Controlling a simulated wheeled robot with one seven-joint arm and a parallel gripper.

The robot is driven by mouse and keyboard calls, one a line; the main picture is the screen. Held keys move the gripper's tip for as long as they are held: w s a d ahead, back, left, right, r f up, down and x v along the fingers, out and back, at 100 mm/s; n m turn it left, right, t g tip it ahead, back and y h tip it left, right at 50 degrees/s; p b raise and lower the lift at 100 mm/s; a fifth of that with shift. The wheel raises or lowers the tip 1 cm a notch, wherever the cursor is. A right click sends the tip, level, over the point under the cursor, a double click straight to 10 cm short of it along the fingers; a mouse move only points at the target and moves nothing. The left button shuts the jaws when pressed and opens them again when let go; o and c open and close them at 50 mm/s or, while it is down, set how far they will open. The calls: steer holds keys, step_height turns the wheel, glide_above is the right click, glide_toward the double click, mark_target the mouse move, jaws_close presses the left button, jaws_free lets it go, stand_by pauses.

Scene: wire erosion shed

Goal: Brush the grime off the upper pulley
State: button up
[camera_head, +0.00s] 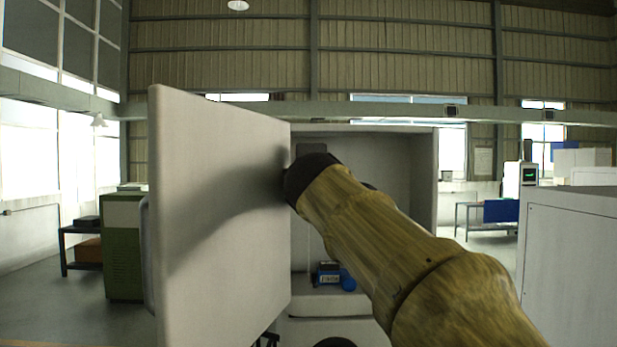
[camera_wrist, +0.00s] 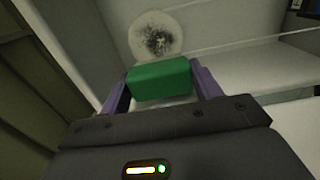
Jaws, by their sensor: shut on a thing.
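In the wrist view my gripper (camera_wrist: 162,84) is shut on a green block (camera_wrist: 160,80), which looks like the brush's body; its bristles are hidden. Just beyond the block is a round pale disc, the pulley (camera_wrist: 144,26), with a dark speckled patch of grime around its middle. The block's top edge lies just below the disc in the picture; I cannot tell whether the brush touches it. In the head view my arm reaches into the open white cabinet (camera_head: 400,150), and my gripper and the pulley are hidden behind the arm.
The cabinet's open door (camera_head: 215,200) stands close to the left of my arm. A small blue-and-black thing (camera_head: 328,268) and a blue round thing (camera_head: 347,281) sit on a ledge inside. A green cabinet (camera_head: 123,250) is at left; a white cabinet (camera_head: 570,250) is at right.

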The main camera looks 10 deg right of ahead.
steer(key=d+p, duration=0.1)
steer(key=d, duration=0.2)
steer(key=shift+s, duration=0.2)
steer(key=shift+d, duration=0.1)
steer(key=d+p, duration=0.2)
steer(key=d, duration=0.1)
steer(key=shift+s+p, duration=0.25)
steer(key=shift+p, duration=0.15)
stand_by(0.6)
